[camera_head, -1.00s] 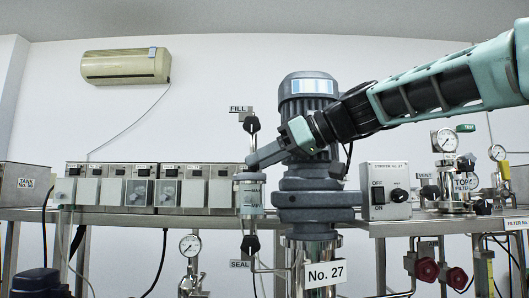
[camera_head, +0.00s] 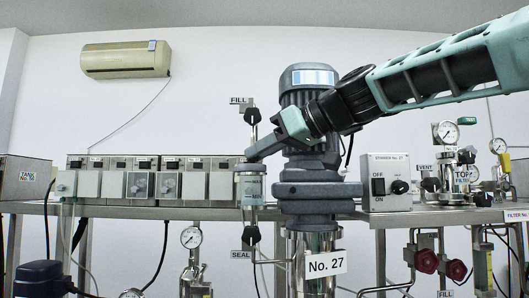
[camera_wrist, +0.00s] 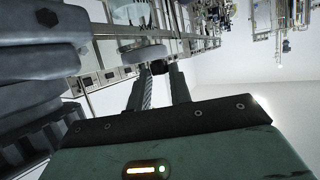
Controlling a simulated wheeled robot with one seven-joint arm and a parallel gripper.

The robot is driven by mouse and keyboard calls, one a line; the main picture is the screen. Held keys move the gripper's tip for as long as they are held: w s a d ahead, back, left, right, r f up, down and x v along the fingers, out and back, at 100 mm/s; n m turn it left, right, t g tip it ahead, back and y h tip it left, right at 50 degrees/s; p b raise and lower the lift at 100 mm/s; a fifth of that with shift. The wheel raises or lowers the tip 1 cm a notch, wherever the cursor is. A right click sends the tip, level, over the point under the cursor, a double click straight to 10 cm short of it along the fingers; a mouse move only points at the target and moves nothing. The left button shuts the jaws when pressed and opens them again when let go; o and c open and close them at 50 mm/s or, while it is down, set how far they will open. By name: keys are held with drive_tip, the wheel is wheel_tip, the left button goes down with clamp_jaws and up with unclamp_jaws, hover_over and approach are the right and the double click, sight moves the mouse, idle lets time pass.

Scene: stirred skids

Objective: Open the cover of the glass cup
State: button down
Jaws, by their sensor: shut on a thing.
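The glass cup (camera_head: 250,190) is a small clear upright cylinder left of the grey No. 27 motor column, between the FILL and SEAL valves. Its cover (camera_head: 249,167) is a grey cap at the top of the glass. My gripper (camera_head: 251,156) reaches in from the right, with its fingertips right above the cover. In the wrist view, my gripper (camera_wrist: 158,75) has a small dark knob (camera_wrist: 159,67) between its fingertips. The fingers hide this knob in the head view. I cannot see a clear gap between cover and glass.
The grey motor (camera_head: 308,100) stands close to the right of the cup, beneath my arm. The FILL valve (camera_head: 252,117) rises behind my fingertips, and the SEAL valve (camera_head: 252,236) hangs below. A row of control boxes (camera_head: 150,182) lies left. The wall space above is free.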

drive_tip(key=s+a+m+t+h+p, duration=0.1)
drive_tip(key=a+m+t+h+p, duration=0.4)
drive_tip(key=a+m+h, duration=0.4)
drive_tip(key=shift+a+m+h, duration=0.2)
drive_tip(key=shift+m+h, duration=3.6)
drive_tip(key=shift+h, duration=0.2)
drive_tip(key=c, duration=1.3)
unclamp_jaws()
drive_tip(key=shift+w, duration=0.1)
drive_tip(key=shift+o, duration=0.2)
